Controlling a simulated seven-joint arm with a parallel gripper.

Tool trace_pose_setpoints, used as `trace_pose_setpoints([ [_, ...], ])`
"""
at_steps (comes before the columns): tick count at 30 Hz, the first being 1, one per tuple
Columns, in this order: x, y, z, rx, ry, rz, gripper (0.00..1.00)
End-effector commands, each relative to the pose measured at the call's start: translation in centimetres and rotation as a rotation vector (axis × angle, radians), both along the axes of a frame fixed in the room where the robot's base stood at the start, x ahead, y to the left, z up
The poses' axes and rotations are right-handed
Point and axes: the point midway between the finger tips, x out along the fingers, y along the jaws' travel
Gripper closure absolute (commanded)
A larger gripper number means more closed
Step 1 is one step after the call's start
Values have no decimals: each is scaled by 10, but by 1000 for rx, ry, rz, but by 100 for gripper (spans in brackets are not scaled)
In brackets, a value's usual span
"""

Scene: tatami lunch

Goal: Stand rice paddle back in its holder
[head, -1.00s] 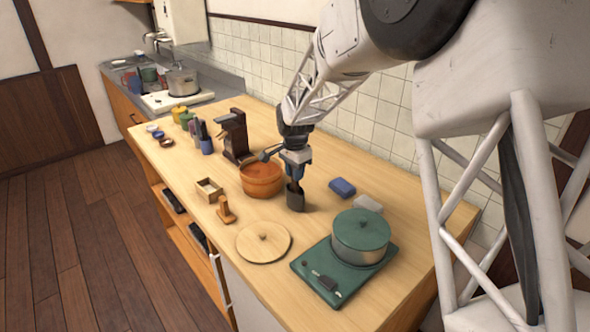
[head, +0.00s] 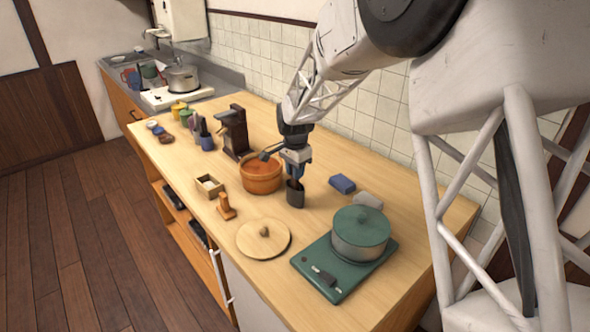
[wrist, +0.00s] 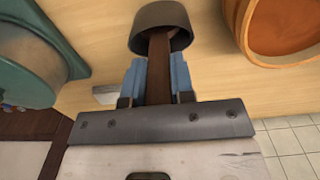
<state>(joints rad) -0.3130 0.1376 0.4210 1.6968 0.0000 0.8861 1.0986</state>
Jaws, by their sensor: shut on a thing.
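The rice paddle (wrist: 158,70) shows in the wrist view as a dark brown strip between my fingers. Its far end reaches into the mouth of a dark grey cylindrical holder (wrist: 160,14). In the head view the holder (head: 295,195) stands upright on the counter, with a little brown of the paddle (head: 297,182) above its rim. My gripper (wrist: 157,80) has blue fingers shut on the paddle. In the head view my gripper (head: 296,172) is just above the holder. The paddle's lower end is hidden inside the holder, so its depth cannot be told.
An orange wooden tub (head: 262,183) stands close left of the holder. A blue block (head: 342,184) and a pale block (head: 367,200) lie to the right. A green-lidded pot (head: 361,234) on a burner and a round wooden lid (head: 252,245) are in front. Tiled wall behind.

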Motion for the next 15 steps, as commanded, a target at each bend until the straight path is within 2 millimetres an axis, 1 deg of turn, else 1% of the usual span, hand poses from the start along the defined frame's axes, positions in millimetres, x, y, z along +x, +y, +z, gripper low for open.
trace_pose_setpoints([
  [11, 0, 0, -1, 0, 0, 0, 100],
  [12, 0, 0, -1, 0, 0, 0, 71],
  [14, 0, 0, -1, 0, 0, 0, 62],
  [15, 0, 0, -1, 0, 0, 0, 56],
])
